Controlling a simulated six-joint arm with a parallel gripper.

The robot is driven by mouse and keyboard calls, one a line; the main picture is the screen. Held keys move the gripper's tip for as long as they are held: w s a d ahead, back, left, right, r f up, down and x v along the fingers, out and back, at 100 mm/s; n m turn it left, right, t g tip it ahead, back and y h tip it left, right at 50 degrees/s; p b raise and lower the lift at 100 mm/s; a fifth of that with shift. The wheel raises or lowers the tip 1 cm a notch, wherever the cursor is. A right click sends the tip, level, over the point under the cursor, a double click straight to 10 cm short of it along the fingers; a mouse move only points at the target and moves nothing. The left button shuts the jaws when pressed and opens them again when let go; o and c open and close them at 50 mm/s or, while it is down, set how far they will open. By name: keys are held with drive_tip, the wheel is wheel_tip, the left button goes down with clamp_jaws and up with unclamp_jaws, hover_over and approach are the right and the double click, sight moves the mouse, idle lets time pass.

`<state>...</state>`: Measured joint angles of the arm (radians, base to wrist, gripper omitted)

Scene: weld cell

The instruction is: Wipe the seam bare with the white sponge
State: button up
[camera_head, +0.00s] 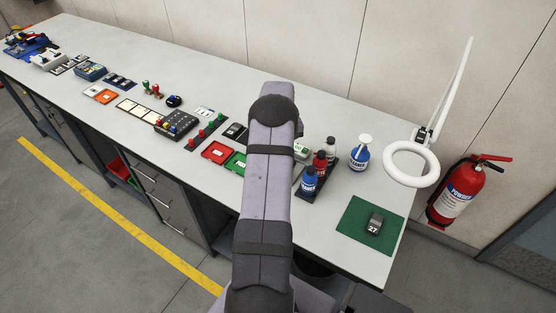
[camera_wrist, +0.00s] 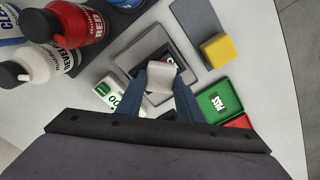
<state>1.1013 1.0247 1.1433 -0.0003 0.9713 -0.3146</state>
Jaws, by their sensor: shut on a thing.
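My gripper (camera_wrist: 160,92) shows in the wrist view, with blue fingers shut on a small white block that looks like the white sponge (camera_wrist: 160,82). The sponge is over a grey, square-framed holder (camera_wrist: 122,60) with a dark inside. A small reddish patch shows just beyond the sponge. The sponge and fingers hide part of the holder, and I cannot make out the seam clearly. I cannot tell whether the sponge touches what lies below it. In the head view my arm hides the gripper and the sponge.
In the wrist view, a red-labelled bottle (camera_wrist: 82,22) and a developer bottle (camera_wrist: 45,65) stand at upper left. A yellow block (camera_wrist: 217,50) and green PASS tray (camera_wrist: 224,92) are on the right. A ring lamp (camera_head: 411,182) overhangs the bench near a green mat (camera_head: 352,235).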

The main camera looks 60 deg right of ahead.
drive_tip(key=shift+d, duration=1.35)
drive_tip(key=shift+d+f, duration=0.15)
drive_tip(key=shift+d, duration=0.6)
drive_tip(key=shift+a+p, duration=0.3)
drive_tip(key=shift+a, duration=3.3)
drive_tip(key=shift+a+r, duration=0.15)
drive_tip(key=shift+r, duration=0.3)
drive_tip(key=shift+r+p, duration=2.55)
drive_tip(key=shift+r, duration=1.2)
